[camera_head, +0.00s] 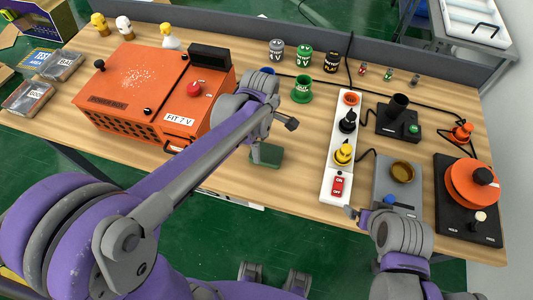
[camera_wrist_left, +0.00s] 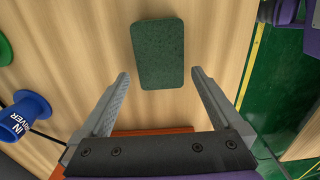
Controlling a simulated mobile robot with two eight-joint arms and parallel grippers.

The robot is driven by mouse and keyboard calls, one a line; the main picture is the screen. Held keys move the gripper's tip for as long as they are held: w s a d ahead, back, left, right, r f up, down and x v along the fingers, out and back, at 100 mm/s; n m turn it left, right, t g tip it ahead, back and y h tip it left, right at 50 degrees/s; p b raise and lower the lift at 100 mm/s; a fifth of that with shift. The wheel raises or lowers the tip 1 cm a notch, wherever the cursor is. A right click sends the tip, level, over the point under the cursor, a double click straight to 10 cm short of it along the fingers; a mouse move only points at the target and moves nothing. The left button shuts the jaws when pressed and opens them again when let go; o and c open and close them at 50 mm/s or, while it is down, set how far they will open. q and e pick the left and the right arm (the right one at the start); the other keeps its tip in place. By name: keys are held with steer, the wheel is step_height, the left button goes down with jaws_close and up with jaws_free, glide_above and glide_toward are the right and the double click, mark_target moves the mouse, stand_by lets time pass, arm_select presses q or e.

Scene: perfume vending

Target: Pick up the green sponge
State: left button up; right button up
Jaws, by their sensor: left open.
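The green sponge (camera_head: 267,157) lies flat on the wooden table near its front edge, right of the orange power box. In the left wrist view the sponge (camera_wrist_left: 158,53) is a dark green rounded block just beyond my fingertips. My left gripper (camera_head: 264,147) is above the sponge, and the arm partly covers it in the head view. In the left wrist view the left gripper (camera_wrist_left: 160,74) is open, with one finger on each side of the sponge's near end and nothing held. My right gripper (camera_head: 358,212) is low at the table's front right; its jaw opening is unclear.
The orange power box (camera_head: 150,90) stands left of my left gripper. A green cup (camera_head: 301,91) stands behind it, and a white switch strip (camera_head: 326,165) lies to the right. A blue funnel-shaped piece (camera_wrist_left: 22,118) shows in the wrist view. Table around the sponge is clear.

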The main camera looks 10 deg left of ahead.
mark_target(262, 151)
arm_select(q)
steer(key=shift+d+f, duration=0.1)
steer(key=shift+f, duration=1.45)
steer(key=c, duration=1.2)
steer(key=shift+o, duration=0.2)
steer(key=shift+r, duration=0.15)
step_height(262, 151, up, 10)
